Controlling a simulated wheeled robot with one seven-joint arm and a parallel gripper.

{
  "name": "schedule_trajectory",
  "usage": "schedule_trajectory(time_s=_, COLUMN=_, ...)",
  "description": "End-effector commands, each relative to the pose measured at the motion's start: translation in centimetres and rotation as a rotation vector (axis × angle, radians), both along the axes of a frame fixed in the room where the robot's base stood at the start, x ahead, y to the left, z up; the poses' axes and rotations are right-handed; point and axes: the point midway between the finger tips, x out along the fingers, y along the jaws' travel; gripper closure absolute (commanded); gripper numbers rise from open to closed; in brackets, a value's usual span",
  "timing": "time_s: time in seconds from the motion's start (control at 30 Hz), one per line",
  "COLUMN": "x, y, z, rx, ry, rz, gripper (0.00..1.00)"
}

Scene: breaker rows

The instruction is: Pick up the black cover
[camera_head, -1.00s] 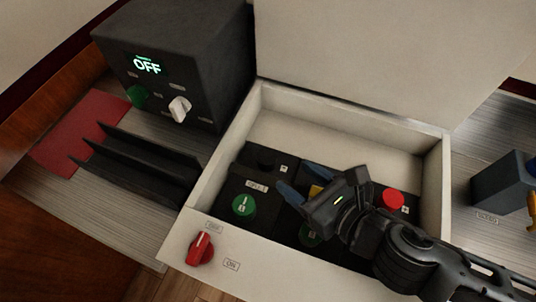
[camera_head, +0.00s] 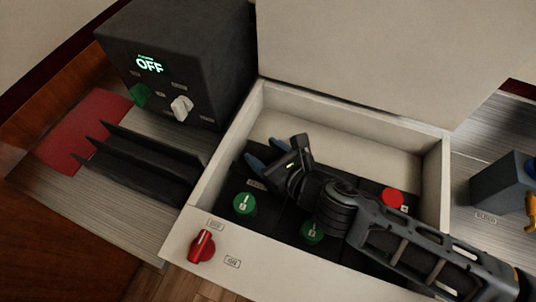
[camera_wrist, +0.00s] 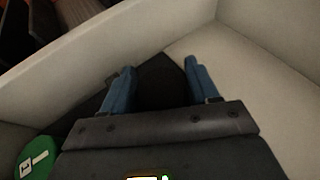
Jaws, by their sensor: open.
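The black cover (camera_wrist: 160,85) appears as a dark shape in the back left corner of the open white box. In the wrist view it lies between my two blue fingers, and its outline is hard to make out against the dark panel. My gripper (camera_head: 265,156) is open in that corner, with its fingers pointing left and down. The wrist view also shows the open gripper (camera_wrist: 159,66), with one finger on each side of the dark shape. Whether the fingers touch it I cannot tell.
The white box (camera_head: 330,118) has walls close around my gripper. Inside are green round switches (camera_head: 244,204) and a red button (camera_head: 392,197). A red knob (camera_head: 202,246) sits on the front edge. A dark unit reading OFF (camera_head: 170,70) and black fins (camera_head: 140,160) stand left.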

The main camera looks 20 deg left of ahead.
Motion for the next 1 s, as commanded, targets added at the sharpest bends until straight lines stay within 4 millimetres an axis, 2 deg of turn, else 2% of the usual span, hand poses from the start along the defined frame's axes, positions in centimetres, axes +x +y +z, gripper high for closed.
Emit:
schedule_trajectory(time_s=0.23, x=0.05, y=0.08, z=-0.07, rx=0.000, ry=0.001, rz=0.000, gripper=0.41)
schedule_trajectory(time_s=0.63, x=0.04, y=0.06, z=-0.05, rx=0.000, ry=0.001, rz=0.000, gripper=0.79)
schedule_trajectory(time_s=1.0, x=0.07, y=0.05, z=0.51, rx=0.000, ry=-0.001, rz=0.000, gripper=0.79)
